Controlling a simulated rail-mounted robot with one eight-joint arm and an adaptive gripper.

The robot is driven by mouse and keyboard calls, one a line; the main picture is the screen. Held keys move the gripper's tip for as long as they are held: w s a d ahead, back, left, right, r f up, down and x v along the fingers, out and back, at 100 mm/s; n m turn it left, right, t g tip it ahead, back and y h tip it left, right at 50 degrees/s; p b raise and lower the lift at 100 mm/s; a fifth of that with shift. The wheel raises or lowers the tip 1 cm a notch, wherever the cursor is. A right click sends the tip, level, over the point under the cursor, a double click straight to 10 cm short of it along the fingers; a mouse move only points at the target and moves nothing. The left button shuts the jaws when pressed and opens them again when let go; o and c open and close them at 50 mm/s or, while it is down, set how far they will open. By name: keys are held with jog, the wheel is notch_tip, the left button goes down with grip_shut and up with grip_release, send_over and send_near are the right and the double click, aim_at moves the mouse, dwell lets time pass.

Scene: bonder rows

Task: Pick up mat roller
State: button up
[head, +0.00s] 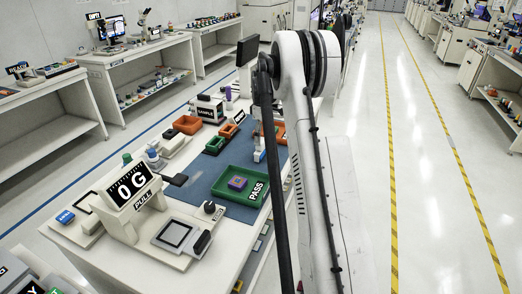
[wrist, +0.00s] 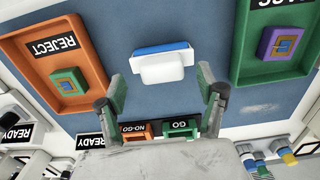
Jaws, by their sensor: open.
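The likely mat roller is a white block with a blue strip along its far side (wrist: 162,67), lying on the blue mat (wrist: 200,28) in the wrist view. My gripper (wrist: 161,87) is open, with its green-tipped fingers spread to the left and right of the white block. The block shows between and slightly beyond the fingertips, with clear gaps on both sides and no visible contact.
An orange REJECT tray (wrist: 98,88) holding a chip lies left of the roller. A green PASS tray (wrist: 243,73) with a purple chip lies right; it also shows in the head view (head: 224,197). Small NO-GO (wrist: 136,130) and GO (wrist: 181,129) bins sit near the gripper.

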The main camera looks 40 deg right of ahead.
jog(key=shift+w+a+f, duration=0.15)
jog(key=shift+f, duration=1.8)
jog(key=shift+c, duration=0.4)
jog(key=c, duration=1.4)
jog(key=shift+r, duration=0.15)
jog(key=shift+r, duration=0.5)
notch_tip(320, 180, up, 3)
jog(key=shift+f, duration=0.15)
jog(key=a+r, duration=0.2)
jog(key=a, duration=0.2)
jog(key=a+r+b, duration=0.1)
jog(key=a+r, duration=0.1)
jog(key=a, duration=0.1)
jog(key=a+r, duration=0.3)
jog(key=a, duration=0.1)
jog(key=shift+a, duration=0.35)
